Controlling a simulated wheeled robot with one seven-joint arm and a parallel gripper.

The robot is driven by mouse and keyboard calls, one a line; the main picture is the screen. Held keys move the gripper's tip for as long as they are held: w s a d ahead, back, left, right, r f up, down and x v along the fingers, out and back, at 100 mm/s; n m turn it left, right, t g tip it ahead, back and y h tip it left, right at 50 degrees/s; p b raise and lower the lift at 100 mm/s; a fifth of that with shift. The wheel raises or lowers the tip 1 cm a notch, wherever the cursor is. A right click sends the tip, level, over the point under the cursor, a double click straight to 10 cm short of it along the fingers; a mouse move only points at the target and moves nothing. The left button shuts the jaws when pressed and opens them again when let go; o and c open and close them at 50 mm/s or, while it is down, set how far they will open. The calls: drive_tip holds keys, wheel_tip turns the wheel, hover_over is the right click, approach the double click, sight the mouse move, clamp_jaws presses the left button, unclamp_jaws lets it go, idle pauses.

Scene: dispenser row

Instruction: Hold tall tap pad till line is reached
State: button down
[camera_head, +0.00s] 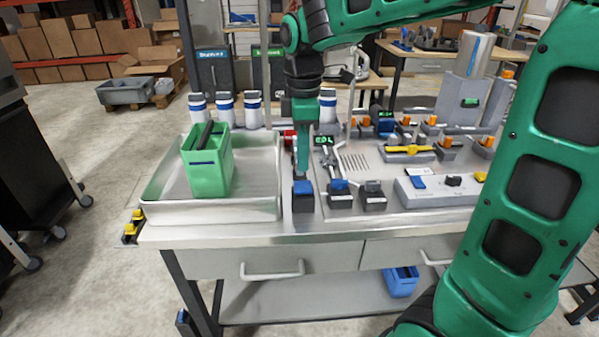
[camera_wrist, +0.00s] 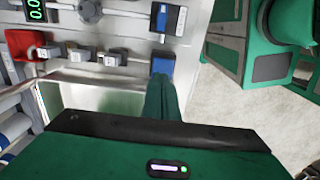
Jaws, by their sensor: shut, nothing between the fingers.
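My gripper (camera_head: 303,170) is shut and empty, pointing down at the front of the steel bench. Its green fingers (camera_wrist: 161,90) also show in the wrist view. Their tips are at or just above a dark block with a blue top pad (camera_head: 303,188), which appears beyond the tips in the wrist view (camera_wrist: 162,62). I cannot tell whether they touch or press it. A second blue-topped block (camera_head: 339,186) and a grey-topped block (camera_head: 373,188) stand to its right. Which pad serves the tall tap is unclear. I cannot make out any fill line or flowing liquid.
A green bin with a dark handle (camera_head: 207,172) stands in the steel tray (camera_head: 258,208) at left. White bottles with blue bands (camera_head: 225,110) line the back. A green-lit display (camera_head: 324,140) stands behind the blocks. A control box (camera_head: 440,187) and orange-topped fittings (camera_head: 432,120) occupy the right.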

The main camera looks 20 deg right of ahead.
sight(303, 184)
drive_tip(key=shift+f, duration=2.1)
